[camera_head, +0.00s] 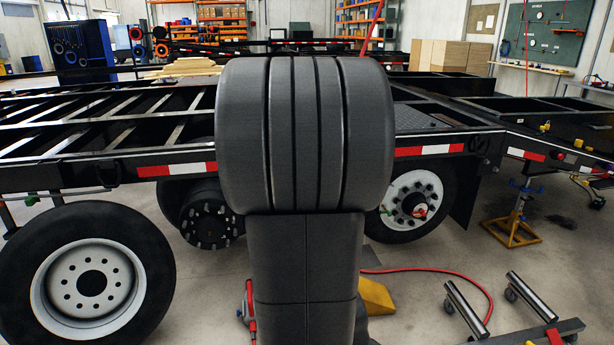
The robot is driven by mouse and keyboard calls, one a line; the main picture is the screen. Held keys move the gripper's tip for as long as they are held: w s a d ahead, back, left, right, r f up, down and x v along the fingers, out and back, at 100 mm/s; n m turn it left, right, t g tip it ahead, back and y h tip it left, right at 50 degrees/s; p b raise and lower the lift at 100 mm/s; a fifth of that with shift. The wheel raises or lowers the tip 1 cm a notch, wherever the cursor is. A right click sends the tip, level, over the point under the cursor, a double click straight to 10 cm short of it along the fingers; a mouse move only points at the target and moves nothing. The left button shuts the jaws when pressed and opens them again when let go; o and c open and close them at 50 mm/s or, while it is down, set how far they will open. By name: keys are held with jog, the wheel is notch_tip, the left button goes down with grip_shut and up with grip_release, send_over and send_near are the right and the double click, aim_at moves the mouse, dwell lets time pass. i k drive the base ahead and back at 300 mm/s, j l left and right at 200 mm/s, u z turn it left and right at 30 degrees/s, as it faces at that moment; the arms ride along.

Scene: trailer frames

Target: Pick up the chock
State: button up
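A yellow wedge-shaped block (376,296), which looks like the chock, lies on the concrete floor just right of the picture's lower middle. Its left side is hidden behind a dark upright shape in the foreground. A red hose lies on the floor close to it. My gripper is not in view, so its state does not show.
A loose wheel (88,275) stands at the left. The trailer frame (150,160) spans behind, with a mounted wheel (412,200). The red hose (470,280) curves right toward metal rollers (467,308). A yellow jack stand (513,225) stands at the right.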

aim_at(377, 301)
jog(key=k+l+u, duration=0.1)
jog(key=i+l+u, duration=0.15)
jog(key=i+l, duration=0.15)
jog(key=i+l+u, duration=0.1)
jog(key=i+l, duration=0.2)
jog(key=i+l+u, duration=0.15)
jog(key=l, duration=0.25)
jog(key=i+l+u, duration=0.15)
jog(key=i+l, duration=0.2)
jog(key=i+l+u, duration=0.1)
jog(key=i+l, duration=0.15)
jog(key=l, duration=0.25)
jog(key=i+l+u, duration=0.15)
jog(key=l, duration=0.25)
jog(key=i, duration=0.1)
